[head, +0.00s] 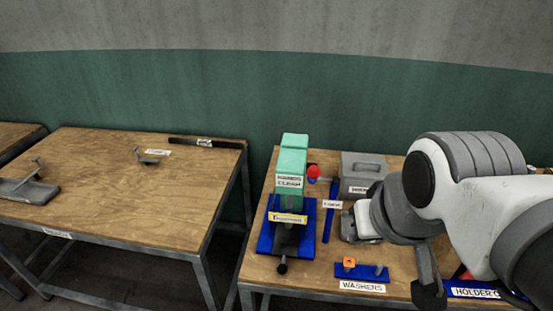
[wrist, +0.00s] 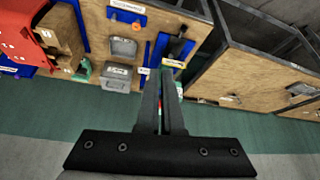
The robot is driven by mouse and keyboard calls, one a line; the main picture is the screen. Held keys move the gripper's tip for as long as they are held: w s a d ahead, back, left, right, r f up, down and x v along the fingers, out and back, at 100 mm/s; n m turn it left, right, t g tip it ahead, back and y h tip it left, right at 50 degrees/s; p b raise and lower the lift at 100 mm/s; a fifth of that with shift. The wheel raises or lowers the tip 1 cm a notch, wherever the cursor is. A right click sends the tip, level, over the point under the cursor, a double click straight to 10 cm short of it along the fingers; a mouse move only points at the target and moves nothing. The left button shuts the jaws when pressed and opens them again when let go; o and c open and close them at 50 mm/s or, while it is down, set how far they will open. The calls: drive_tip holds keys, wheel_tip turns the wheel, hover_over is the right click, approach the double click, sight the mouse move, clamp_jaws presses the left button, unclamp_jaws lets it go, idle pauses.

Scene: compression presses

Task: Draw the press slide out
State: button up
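The press (head: 291,165) is a green upright block on a blue base (head: 305,236) on the right-hand table. Its dark slide (head: 285,238) lies low at the front, with a rod ending in a round dark knob (head: 282,268) toward the near table edge. In the wrist view the blue base (wrist: 188,46) shows beyond the fingertips, and the fingers hide part of the press. My gripper (wrist: 162,72) is empty, with its two fingers close together and only a thin gap between them. In the head view my arm hangs over the table's right side, apart from the press.
A red ball (head: 314,172) stands beside the press. A grey lidded box (head: 363,172), a blue strip (head: 329,222) and a blue washer rack (head: 350,273) lie to its right. Another table (head: 120,185) stands left across a gap, largely bare.

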sight(284, 267)
drive_tip(key=shift+o, duration=1.1)
drive_tip(key=shift+w+f, duration=0.1)
drive_tip(key=shift+f, duration=0.1)
drive_tip(key=o, duration=0.7)
drive_tip(key=w+f+b, duration=0.1)
drive_tip(key=w+a+f+m+b, duration=0.1)
drive_tip(key=f+b, duration=0.1)
drive_tip(key=w+f+m+g+y+b, duration=0.1)
drive_tip(key=w+b, duration=0.1)
drive_tip(key=shift+a+f, duration=0.3)
drive_tip(key=shift+o, duration=0.2)
drive_tip(key=w+a+f+m+g+b, duration=0.1)
drive_tip(key=w+a+f+m+b, duration=0.1)
drive_tip(key=w+f+b, duration=0.3)
drive_tip(key=w+a+f+m+g+b, duration=0.2)
drive_tip(key=w+f+m+b, duration=0.3)
drive_tip(key=w+f, duration=0.3)
wheel_tip(284, 267, down, 4)
drive_tip(key=shift+w+a+r+y+b, duration=0.15)
drive_tip(key=shift+a+y+b, duration=0.15)
drive_tip(key=shift+a+b, duration=0.4)
drive_tip(key=f+b, duration=0.1)
drive_tip(key=f, duration=0.4)
drive_tip(key=w+a+f+b, duration=0.1)
drive_tip(key=f, duration=0.5)
drive_tip(key=w+a+f+b, duration=0.1)
drive_tip(key=f, duration=0.5)
drive_tip(key=shift+w+a+b, duration=0.15)
drive_tip(key=shift+a+b, duration=0.05)
drive_tip(key=shift+b, duration=0.2)
